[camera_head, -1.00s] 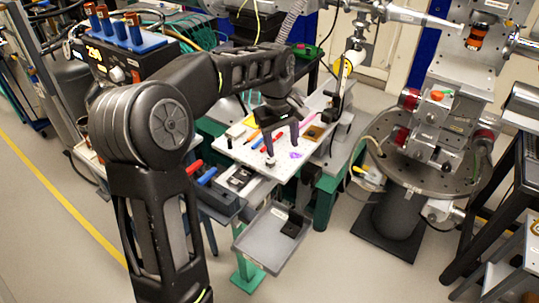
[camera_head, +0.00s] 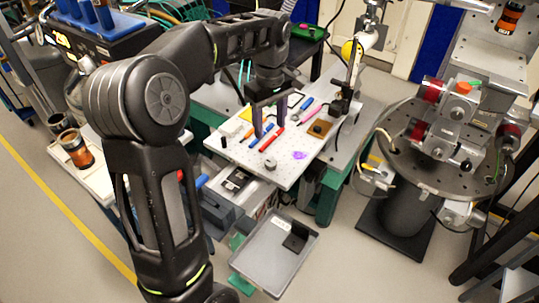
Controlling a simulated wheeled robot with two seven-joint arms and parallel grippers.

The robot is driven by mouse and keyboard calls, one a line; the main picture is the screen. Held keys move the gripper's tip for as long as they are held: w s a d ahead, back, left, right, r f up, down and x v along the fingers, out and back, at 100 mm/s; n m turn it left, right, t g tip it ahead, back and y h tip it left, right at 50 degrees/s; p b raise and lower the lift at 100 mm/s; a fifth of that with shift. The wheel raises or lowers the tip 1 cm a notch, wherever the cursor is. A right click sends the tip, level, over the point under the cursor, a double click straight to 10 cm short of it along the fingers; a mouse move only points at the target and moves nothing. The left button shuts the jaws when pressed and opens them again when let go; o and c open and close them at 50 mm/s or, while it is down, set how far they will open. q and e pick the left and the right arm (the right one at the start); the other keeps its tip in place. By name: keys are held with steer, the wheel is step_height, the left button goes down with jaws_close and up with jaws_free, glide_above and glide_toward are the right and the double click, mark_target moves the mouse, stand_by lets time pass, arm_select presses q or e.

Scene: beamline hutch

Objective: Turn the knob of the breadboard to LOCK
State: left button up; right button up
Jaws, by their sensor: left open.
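The white perforated breadboard (camera_head: 315,146) lies on the bench in the middle of the head view. A small round grey knob (camera_head: 271,164) shows near its front edge; any marking on it is too small to read. My left gripper (camera_head: 269,128) points down above the breadboard, behind the knob and apart from it. Its two fingers are spread with nothing visible between them. I cannot tell how high the fingertips are. My right gripper is not in view.
Pens and markers (camera_head: 272,139) lie under and beside the gripper. A purple patch (camera_head: 299,155) and a brown square piece (camera_head: 320,128) are to its right. A grey tray (camera_head: 262,262) sits below the front edge. A round metal stage (camera_head: 400,150) stands at the right.

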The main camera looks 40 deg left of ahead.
arm_select(q)
steer(key=b, duration=0.4)
glide_toward(270, 161)
steer(key=shift+f+b, duration=0.35)
steer(key=shift+f, duration=0.15)
step_height(270, 161, down, 8)
steer(key=shift+r, duration=0.15)
jaws_close()
stand_by(0.5)
